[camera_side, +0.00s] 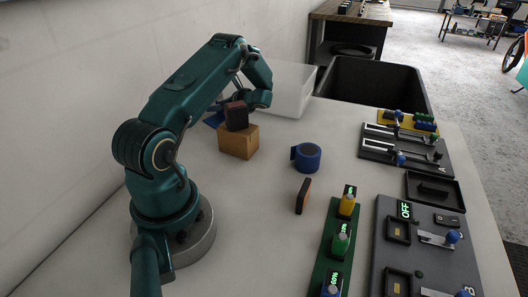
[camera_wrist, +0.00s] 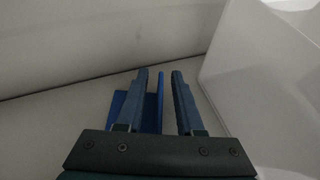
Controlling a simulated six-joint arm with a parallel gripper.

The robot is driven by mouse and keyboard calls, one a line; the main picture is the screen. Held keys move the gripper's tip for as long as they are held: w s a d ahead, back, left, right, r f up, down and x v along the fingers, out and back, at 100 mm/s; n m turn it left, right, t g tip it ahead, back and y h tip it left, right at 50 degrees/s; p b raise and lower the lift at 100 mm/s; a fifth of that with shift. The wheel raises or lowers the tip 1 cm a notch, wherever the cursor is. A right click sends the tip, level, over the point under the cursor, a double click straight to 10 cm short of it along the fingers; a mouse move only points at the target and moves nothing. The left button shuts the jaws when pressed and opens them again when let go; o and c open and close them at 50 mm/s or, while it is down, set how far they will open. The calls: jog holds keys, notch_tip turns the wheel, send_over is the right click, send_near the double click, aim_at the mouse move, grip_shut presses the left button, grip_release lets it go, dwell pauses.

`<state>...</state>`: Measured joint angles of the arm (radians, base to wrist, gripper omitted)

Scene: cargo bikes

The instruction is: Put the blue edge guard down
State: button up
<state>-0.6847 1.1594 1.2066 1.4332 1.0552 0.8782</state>
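The blue edge guard (camera_side: 213,119) lies low at the back left of the table, near the wall and partly hidden behind other things in the side view. In the wrist view the blue edge guard (camera_wrist: 160,100) has one upright flange between my fingers, and its other part shows left of the left finger. My gripper (camera_wrist: 160,74) is open around that flange, with a clear gap between the flange and the right finger. In the side view my gripper's fingers are mostly hidden behind my wrist.
A cardboard box (camera_side: 239,144) with a dark brown block (camera_side: 236,117) on top stands close in front of my gripper. A translucent white bin (camera_side: 290,92) is just right of it.

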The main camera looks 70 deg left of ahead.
jog(key=shift+r, duration=0.1)
jog(key=shift+w+d+r, duration=0.1)
jog(key=shift+d+r, duration=0.05)
jog(key=v, duration=1.1)
jog(key=shift+w+d, duration=0.1)
jog(key=shift+d, duration=0.2)
